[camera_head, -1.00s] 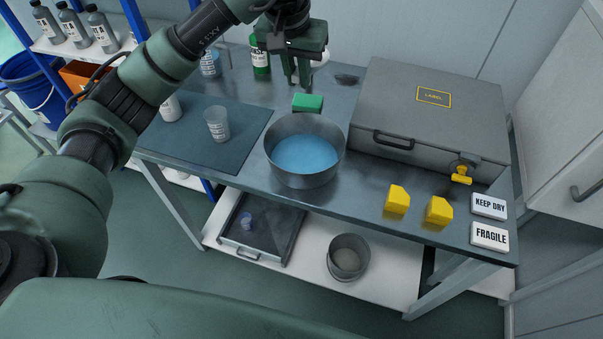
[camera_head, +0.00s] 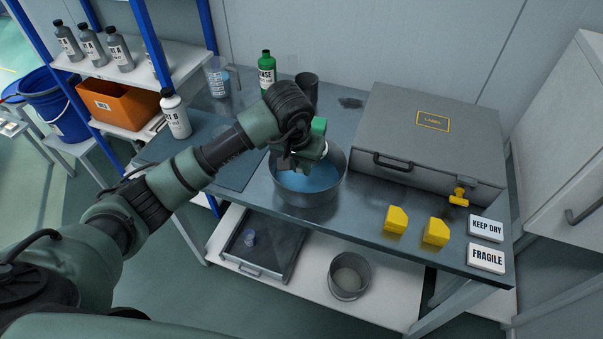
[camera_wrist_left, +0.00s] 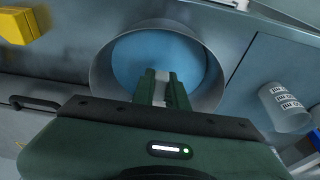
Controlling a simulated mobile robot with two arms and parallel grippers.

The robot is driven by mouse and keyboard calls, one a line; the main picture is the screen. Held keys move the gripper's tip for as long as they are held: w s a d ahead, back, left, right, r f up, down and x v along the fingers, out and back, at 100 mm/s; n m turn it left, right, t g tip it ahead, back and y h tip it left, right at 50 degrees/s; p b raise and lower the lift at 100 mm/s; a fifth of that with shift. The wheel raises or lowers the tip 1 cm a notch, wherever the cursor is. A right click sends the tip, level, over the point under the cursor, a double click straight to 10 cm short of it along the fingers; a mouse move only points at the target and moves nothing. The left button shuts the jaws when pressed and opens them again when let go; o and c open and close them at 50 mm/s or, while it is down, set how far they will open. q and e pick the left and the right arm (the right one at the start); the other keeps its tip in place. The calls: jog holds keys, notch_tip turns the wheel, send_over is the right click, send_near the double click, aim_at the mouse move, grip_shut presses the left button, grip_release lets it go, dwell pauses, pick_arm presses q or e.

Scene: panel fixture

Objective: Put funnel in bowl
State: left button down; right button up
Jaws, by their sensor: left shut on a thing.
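The grey metal bowl (camera_head: 310,192) stands on the bench with blue inside it. It also shows in the left wrist view (camera_wrist_left: 98,72). My left gripper (camera_head: 300,160) is over the bowl, partly hidden by my wrist. In the left wrist view my left gripper (camera_wrist_left: 161,84) is shut on a small pale piece between its fingers, seen against the bowl's blue inside. I take this to be the funnel (camera_wrist_left: 161,92); most of it is hidden, and I cannot tell if it touches the bowl. My right gripper is not in view.
A grey case (camera_head: 430,130) stands at right. Yellow blocks (camera_head: 396,219) are near the front edge. A white bottle (camera_head: 175,113) is at left.

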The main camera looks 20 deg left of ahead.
pick_arm(q)
notch_tip(320, 180, down, 4)
jog(key=shift+r+p, duration=0.15)
jog(key=shift+p, duration=0.2)
jog(key=shift+f, duration=0.2)
jog(key=shift+f, duration=0.1)
jog(key=c, duration=1.8)
grip_release()
jog(key=shift+f, duration=0.1)
jog(key=o, duration=0.4)
